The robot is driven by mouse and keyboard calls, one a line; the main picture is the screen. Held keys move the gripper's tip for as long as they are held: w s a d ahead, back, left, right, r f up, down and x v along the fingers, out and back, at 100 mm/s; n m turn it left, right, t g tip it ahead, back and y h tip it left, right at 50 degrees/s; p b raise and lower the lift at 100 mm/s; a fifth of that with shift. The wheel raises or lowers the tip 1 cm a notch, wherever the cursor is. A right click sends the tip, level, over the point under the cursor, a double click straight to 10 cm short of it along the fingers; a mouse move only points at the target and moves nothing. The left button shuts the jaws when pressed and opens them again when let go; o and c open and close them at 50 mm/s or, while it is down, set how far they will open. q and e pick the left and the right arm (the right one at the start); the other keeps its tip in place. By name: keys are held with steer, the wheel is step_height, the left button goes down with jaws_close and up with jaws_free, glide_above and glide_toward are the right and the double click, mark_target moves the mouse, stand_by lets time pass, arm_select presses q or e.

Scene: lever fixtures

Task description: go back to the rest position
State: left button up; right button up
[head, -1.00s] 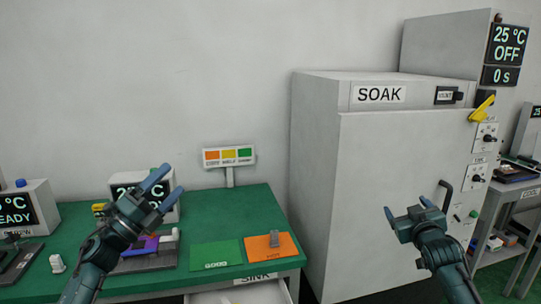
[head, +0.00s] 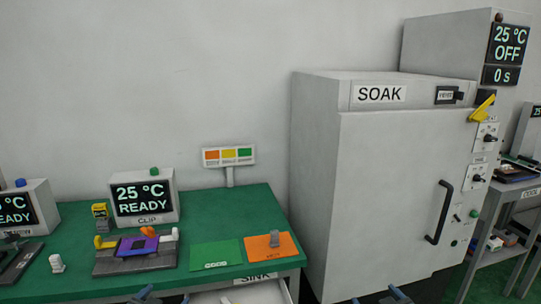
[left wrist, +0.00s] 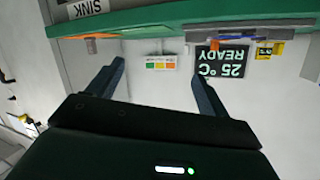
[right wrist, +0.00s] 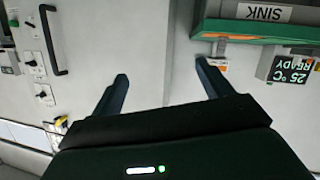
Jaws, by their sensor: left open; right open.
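My left gripper (left wrist: 162,85) is open and empty in the left wrist view, with its two dark fingers spread apart. Only its fingertips show at the bottom edge of the head view (head: 158,297). My right gripper (right wrist: 162,88) is open and empty in the right wrist view. Only its tips show at the bottom of the head view (head: 385,298), in front of the SOAK cabinet (head: 390,180). Neither gripper touches anything that I can see.
The green bench (head: 190,212) carries the CLIP unit (head: 146,180) reading 25 °C READY, a fixture with a purple piece (head: 138,246), a green pad (head: 216,254) and an orange pad (head: 268,248). The cabinet's dark handle (head: 440,212) sticks out. A drawer (head: 240,296) is below the bench.

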arm_select(q)
steer(key=s+d+f+g+h, duration=0.1)
steer(key=s+d+f, duration=0.2)
steer(key=s, duration=0.6)
steer(key=s+d+f+g, duration=0.1)
steer(key=s+d+f, duration=0.2)
steer(key=s, duration=0.5)
steer(key=s+d+f+g+h, duration=0.1)
steer(key=s+d+f+g, duration=0.1)
steer(key=s+d, duration=0.3)
steer(key=s+f, duration=0.1)
steer(key=s, duration=0.3)
steer(key=shift+s+d+n+h, duration=0.15)
steer(key=shift+s+n+h, duration=0.15)
steer(key=shift+s+n, duration=0.1)
arm_select(e)
steer(key=s+a+f+g+y, duration=0.1)
steer(key=s+a+f, duration=0.2)
steer(key=s, duration=0.6)
steer(key=s+a+f+g, duration=0.1)
steer(key=s+a+f, duration=0.2)
steer(key=s, duration=0.5)
steer(key=s+a+f+g+y, duration=0.1)
steer(key=s+a+f+g, duration=0.1)
steer(key=s+a, duration=0.3)
steer(key=s+f, duration=0.1)
steer(key=s, duration=0.3)
steer(key=shift+s+a+m+y, duration=0.15)
steer(key=shift+s+m+y, duration=0.15)
steer(key=shift+s+m, duration=0.1)
